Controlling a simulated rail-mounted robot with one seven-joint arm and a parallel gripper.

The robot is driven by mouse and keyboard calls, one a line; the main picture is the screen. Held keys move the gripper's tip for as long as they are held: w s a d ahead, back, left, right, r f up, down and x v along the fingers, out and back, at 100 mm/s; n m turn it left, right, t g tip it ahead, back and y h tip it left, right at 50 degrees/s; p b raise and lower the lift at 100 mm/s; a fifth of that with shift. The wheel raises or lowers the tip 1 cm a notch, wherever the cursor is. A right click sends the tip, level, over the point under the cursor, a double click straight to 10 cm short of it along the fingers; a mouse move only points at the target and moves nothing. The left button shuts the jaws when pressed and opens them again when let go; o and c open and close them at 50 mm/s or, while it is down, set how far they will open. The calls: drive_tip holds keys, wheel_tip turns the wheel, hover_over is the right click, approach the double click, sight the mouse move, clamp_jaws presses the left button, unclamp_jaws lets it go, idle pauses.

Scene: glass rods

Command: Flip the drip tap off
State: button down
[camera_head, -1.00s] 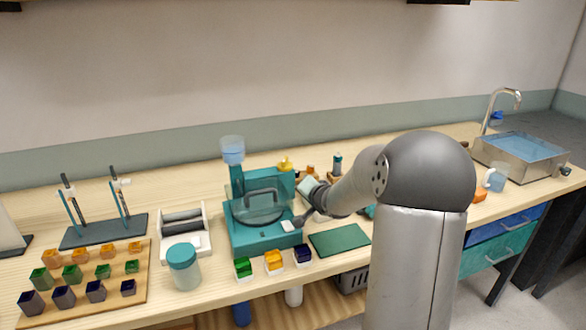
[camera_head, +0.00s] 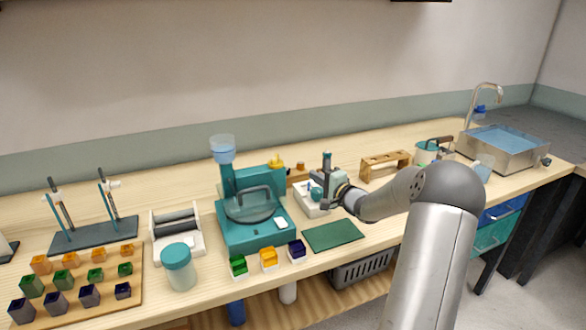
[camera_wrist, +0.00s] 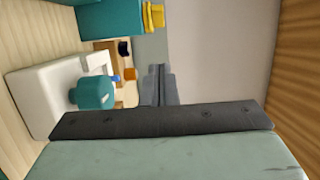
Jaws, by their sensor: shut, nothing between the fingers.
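The teal machine (camera_head: 255,232) stands on the bench with a round clear lid and a clear bluish cup (camera_head: 222,150) on a post at its back left. The drip tap is too small to make out; it may be near that cup. My gripper (camera_head: 322,184) is to the right of the machine, apart from it, above a white device (camera_head: 306,208) with a round teal part. In the wrist view, my shut, empty fingers (camera_wrist: 158,72) are beside the white device (camera_wrist: 38,100) and its teal part (camera_wrist: 92,92); the teal machine (camera_wrist: 110,20) shows at the top.
A yellow part (camera_head: 276,162) stands by the machine's back right. Small colored blocks (camera_head: 268,258) and a green mat (camera_head: 334,236) lie in front. A wooden rack (camera_head: 385,164) is right of my gripper. A teal-lidded jar (camera_head: 178,268) stands front left. The wall is close behind.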

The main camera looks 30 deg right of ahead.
drive_tip(key=p, duration=0.1)
approach(272, 162)
drive_tip(key=w+d, duration=0.4)
drive_tip(key=shift+w+d, duration=0.2)
drive_tip(key=shift+d, duration=0.15)
drive_tip(key=w+a, duration=0.2)
drive_tip(key=a, duration=0.1)
drive_tip(key=shift+w+a, duration=0.15)
drive_tip(key=shift+w, duration=0.05)
drive_tip(key=shift+s+a+p, duration=0.1)
drive_tip(key=shift+a+p, duration=0.4)
drive_tip(key=shift+p, duration=0.35)
drive_tip(key=shift+a, duration=0.15)
drive_tip(key=shift+a+p, duration=0.35)
drive_tip(key=shift+a, duration=0.3)
